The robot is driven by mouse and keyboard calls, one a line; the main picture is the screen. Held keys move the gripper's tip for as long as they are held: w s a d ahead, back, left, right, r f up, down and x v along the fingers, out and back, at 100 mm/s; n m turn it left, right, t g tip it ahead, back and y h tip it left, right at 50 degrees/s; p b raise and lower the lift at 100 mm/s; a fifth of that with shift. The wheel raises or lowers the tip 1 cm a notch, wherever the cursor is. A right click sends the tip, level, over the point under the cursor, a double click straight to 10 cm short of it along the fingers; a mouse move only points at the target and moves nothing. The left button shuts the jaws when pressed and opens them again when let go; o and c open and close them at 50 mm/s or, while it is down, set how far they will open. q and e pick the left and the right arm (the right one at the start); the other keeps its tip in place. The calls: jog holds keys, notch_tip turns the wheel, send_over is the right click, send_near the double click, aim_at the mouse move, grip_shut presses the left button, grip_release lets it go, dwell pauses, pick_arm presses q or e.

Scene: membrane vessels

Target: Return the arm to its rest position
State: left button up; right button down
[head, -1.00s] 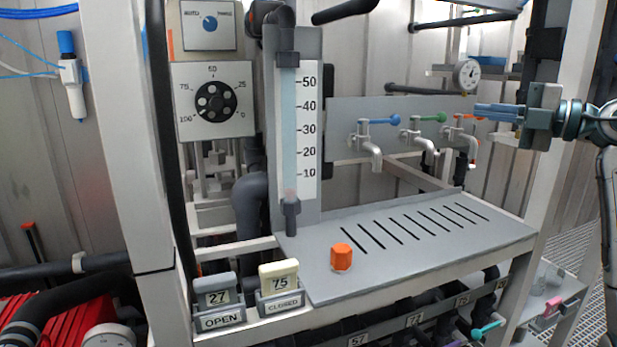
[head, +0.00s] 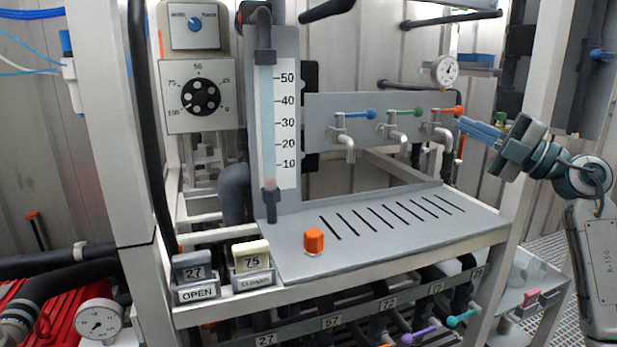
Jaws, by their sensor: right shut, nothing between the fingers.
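My right gripper (head: 480,131) is at the right side of the head view, shut with nothing between its blue fingers. Its fingertips point left and slightly up. They are close to the orange-handled tap (head: 443,124) in the picture; I cannot tell whether they touch it. My right arm (head: 583,180) comes in from the right edge, with its elbow bent and a grey link below. My left gripper is not in view.
A grey slotted shelf (head: 290,262) carries an orange knob-like cap (head: 313,240). Blue-handled (head: 343,136) and green-handled (head: 392,128) taps stand behind it. A white post (head: 537,110) stands near my arm. Tags (head: 192,273) marked OPEN and CLOSED sit at the shelf's left.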

jog(key=s+d+f+m+t+h, duration=0.2)
jog(key=s+f+m+h, duration=0.1)
jog(key=f+m+h, duration=0.65)
jog(key=s+d+f+m+t+h, duration=0.25)
jog(key=f+m+h, duration=0.35)
jog(key=f+m, duration=0.6)
jog(key=s+d+f+m+t+h, duration=0.15)
jog(key=s+f+m+h, duration=0.25)
jog(key=f+m+h, duration=0.7)
jog(key=s+a+f+n+g+y, duration=0.1)
jog(key=s+f+n+g+y, duration=0.15)
jog(key=s+f, duration=0.5)
jog(key=s+a+f+n+g+y, duration=0.15)
jog(key=s+f+g, duration=0.25)
jog(key=f, duration=0.6)
jog(key=s+a+f+g+y, duration=0.25)
jog(key=s+f+g, duration=0.2)
jog(key=s, duration=0.45)
jog(key=s+a+f+g+y, duration=0.1)
jog(key=s+a+f+g, duration=0.3)
jog(key=s, duration=0.6)
jog(key=d+f, duration=0.3)
jog(key=f, duration=2.6)
jog(key=s+d+f+g, duration=0.1)
jog(key=s+f, duration=1.7)
jog(key=f, duration=0.2)
jog(key=shift+s+d+f+g, duration=0.15)
jog(key=shift+d+f+g, duration=0.15)
jog(key=shift+d, duration=0.05)
